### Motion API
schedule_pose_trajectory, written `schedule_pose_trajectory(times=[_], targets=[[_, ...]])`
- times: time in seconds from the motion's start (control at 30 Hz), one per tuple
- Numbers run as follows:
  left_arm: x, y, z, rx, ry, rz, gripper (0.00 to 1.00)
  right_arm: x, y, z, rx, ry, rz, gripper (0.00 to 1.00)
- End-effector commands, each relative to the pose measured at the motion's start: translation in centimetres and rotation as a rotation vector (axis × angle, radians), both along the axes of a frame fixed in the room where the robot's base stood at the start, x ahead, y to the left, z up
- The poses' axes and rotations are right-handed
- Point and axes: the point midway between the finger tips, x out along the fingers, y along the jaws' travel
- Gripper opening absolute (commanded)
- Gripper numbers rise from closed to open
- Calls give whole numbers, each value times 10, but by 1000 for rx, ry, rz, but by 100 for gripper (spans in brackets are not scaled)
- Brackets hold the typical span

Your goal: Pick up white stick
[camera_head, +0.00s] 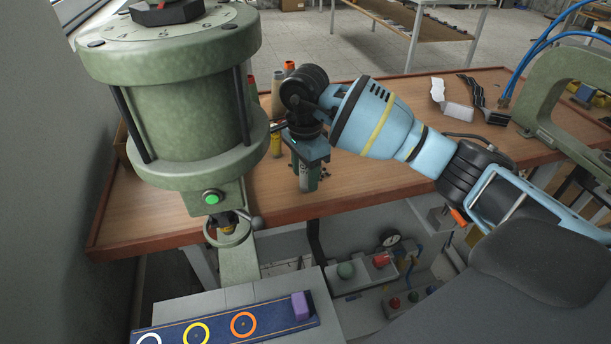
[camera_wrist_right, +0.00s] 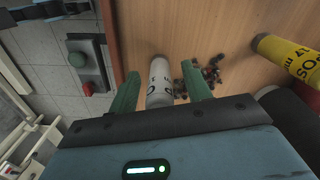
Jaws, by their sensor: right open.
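The white stick (camera_wrist_right: 159,80) shows in the right wrist view, a pale cylinder with dark lettering on the wooden table. My right gripper (camera_wrist_right: 160,72) is open, with one green finger on each side of the stick and a gap visible at both sides. In the head view the right gripper (camera_head: 305,180) points down near the table's front edge. The stick is mostly hidden there behind the gripper. My left gripper is in neither view.
A yellow lettered cylinder (camera_wrist_right: 288,55) lies to the right in the wrist view. Small dark pieces (camera_wrist_right: 199,78) lie beside the white stick. A large green press (camera_head: 190,100) stands left of my right arm. The table (camera_head: 375,185) is clear right of the gripper.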

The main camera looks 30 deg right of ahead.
Motion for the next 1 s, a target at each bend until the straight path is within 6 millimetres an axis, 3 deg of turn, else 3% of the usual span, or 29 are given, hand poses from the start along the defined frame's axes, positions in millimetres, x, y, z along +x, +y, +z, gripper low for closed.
schedule_pose_trajectory(times=[0.27,0.63,1.0], targets=[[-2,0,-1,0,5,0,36,0,0,-4,1,0,1,49],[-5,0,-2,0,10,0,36,0,0,-3,1,0,1,1],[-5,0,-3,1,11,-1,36,0,0,1,1,-2,1,0]])
